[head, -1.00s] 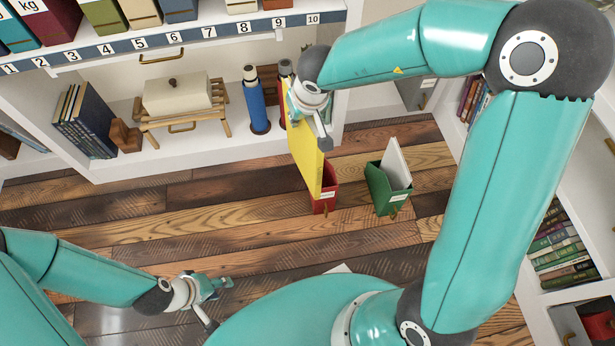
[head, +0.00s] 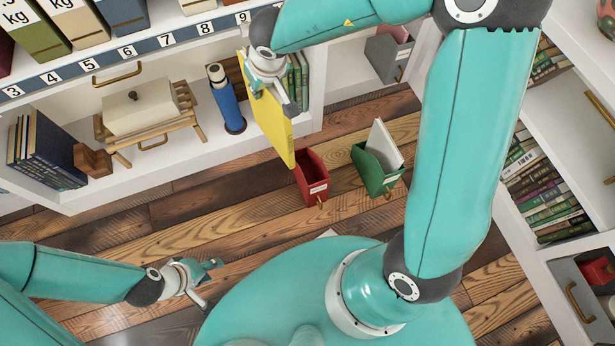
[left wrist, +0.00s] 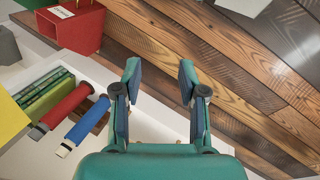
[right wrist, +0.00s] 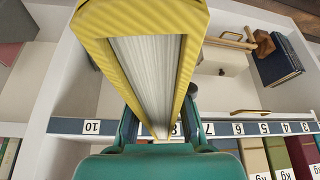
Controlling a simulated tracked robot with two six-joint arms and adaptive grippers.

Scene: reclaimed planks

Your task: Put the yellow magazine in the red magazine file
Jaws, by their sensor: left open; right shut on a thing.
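The yellow magazine (head: 272,125) hangs upright in my right gripper (head: 281,92), which is shut on its upper part. Its lower end is just left of the red magazine file (head: 314,183) in the head view and appears clear of it. In the right wrist view the magazine (right wrist: 190,25) shows its white page edges. The red file stands on the plank floor, label facing me, and its inside looks empty. It also shows in the left wrist view (left wrist: 76,30). My left gripper (head: 212,282) is open and empty over the floor; its spread fingers show in the left wrist view (left wrist: 158,88).
A green magazine file (head: 372,177) holding a white item stands right of the red file. Floor in front of the files is clear.

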